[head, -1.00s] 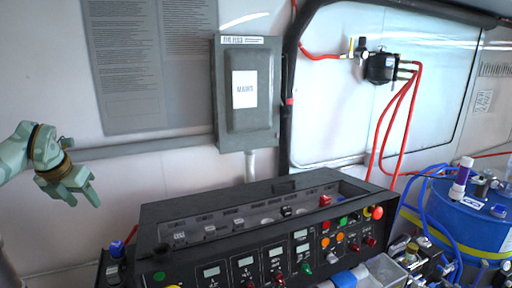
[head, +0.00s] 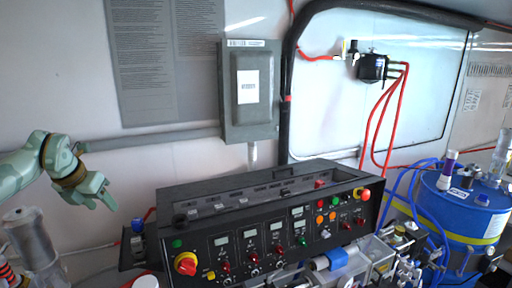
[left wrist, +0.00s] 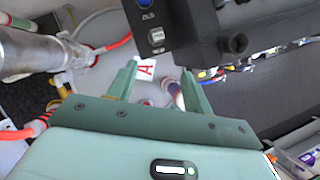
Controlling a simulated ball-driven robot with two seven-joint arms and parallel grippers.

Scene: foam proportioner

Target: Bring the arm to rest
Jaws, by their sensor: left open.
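My left arm comes in from the left in the head view, with its pale green gripper (head: 104,196) in the air left of the black control console (head: 262,222). The gripper is open and empty. In the left wrist view its two fingers (left wrist: 160,72) stand apart, with nothing held between them. The console's dark corner (left wrist: 195,25) lies beyond the fingertips there, and a white tag with a red letter A (left wrist: 145,70) shows behind them. My right gripper is not seen in either view.
A grey mains box (head: 249,92) hangs on the wall behind the console. A blue drum (head: 464,212) with hoses stands at the right. A metal cylinder (head: 30,238) stands below my left arm.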

